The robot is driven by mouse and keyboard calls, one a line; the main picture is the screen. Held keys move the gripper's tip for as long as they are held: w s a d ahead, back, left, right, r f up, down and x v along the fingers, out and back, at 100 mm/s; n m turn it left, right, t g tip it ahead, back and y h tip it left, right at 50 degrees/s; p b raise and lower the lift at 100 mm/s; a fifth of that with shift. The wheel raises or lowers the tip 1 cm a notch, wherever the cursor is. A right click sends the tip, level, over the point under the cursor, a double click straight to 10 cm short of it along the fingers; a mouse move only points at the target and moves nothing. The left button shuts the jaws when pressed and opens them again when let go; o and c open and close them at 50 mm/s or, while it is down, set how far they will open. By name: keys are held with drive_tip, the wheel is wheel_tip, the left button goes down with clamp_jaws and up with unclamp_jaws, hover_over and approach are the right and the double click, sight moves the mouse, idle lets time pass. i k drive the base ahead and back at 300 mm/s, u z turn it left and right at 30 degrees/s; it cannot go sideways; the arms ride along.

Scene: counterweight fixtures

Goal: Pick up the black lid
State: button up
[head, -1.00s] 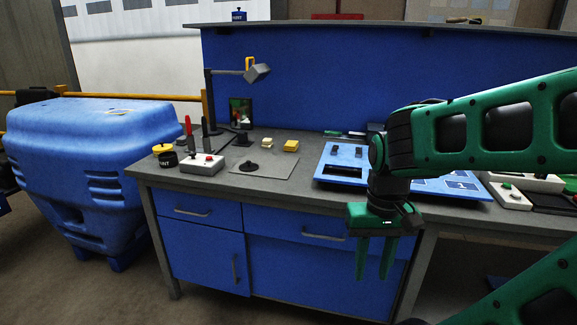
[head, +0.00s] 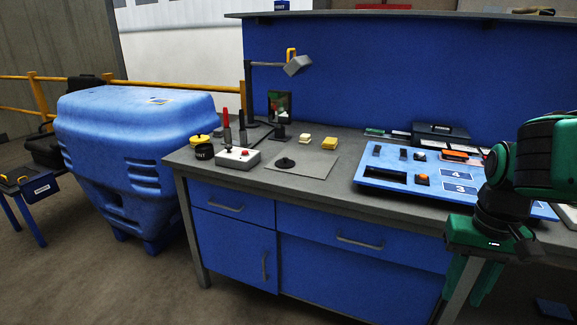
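The black lid (head: 285,163), a small round disc with a raised knob, lies on a grey mat (head: 312,178) on the workbench in the head view. Nothing covers it. My gripper (head: 467,290) is at the lower right, in front of the bench and well apart from the lid. Its two green fingers point down with a gap between them, and nothing shows in the gap.
A lamp (head: 297,65) reaches over the bench. Yellow blocks (head: 330,143) lie behind the mat. A blue panel (head: 392,179) is to the right.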

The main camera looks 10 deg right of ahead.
sight(284, 163)
drive_tip(key=i, duration=1.5)
drive_tip(key=u, duration=0.05)
